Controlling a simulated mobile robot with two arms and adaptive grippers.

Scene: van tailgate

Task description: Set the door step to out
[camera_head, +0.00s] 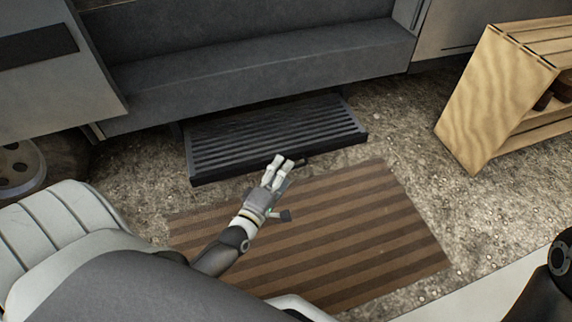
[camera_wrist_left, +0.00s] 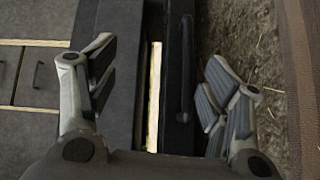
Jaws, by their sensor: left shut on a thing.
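The door step (camera_head: 275,130) is a dark ribbed tread that sticks out from under the grey van sill, above the ground. A thin dark handle sits on its front edge; it also shows in the left wrist view (camera_wrist_left: 187,75) as an upright bar. My left gripper (camera_head: 283,162) is at this front edge, by the handle. The exact contact is hard to see. My right gripper is not in view.
A brown striped mat (camera_head: 330,235) lies on the gravel in front of the step. A wooden crate (camera_head: 480,110) stands at the right. The grey van sill (camera_head: 250,75) runs behind and above the step. Open gravel lies between mat and crate.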

